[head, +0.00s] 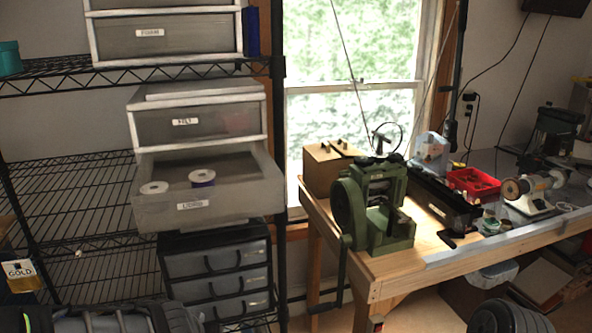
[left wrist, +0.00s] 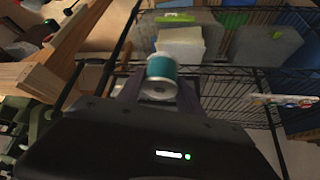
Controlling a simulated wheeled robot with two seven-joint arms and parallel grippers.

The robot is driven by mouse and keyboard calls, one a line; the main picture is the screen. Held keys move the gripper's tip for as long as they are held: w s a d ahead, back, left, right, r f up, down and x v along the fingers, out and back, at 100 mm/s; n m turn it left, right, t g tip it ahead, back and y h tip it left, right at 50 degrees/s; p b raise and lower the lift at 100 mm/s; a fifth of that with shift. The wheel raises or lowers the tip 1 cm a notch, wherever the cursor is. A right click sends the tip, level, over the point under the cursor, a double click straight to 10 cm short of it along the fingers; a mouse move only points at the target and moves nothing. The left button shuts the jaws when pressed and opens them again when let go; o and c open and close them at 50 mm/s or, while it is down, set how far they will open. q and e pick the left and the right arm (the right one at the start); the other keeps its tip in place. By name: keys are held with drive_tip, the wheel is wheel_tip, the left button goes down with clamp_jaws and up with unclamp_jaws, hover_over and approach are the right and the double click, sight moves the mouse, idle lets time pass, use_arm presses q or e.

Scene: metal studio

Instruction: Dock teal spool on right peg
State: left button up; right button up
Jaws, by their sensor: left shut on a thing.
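The teal spool (left wrist: 161,78) shows in the left wrist view, with a pale flange at its near end. My left gripper (left wrist: 160,88) is shut on it, with a dark finger on each side. The spool is held in front of the wire shelving. In the head view neither the held spool nor my left gripper shows. A brown wooden block (head: 322,172) with small dark pegs on top stands at the back left of the workbench. I cannot tell clearly how its pegs are arranged. My right gripper is in neither view.
An open drawer (head: 225,217) on the wire shelving holds a white spool (head: 154,188) and a dark purple spool (head: 202,178). A green rolling mill (head: 372,205) stands in front of the block. A red bin (head: 473,184) and other tools crowd the workbench (head: 400,262).

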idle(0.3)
use_arm(q)
drive_tip(key=r, duration=0.5)
drive_tip(key=shift+w, duration=0.35)
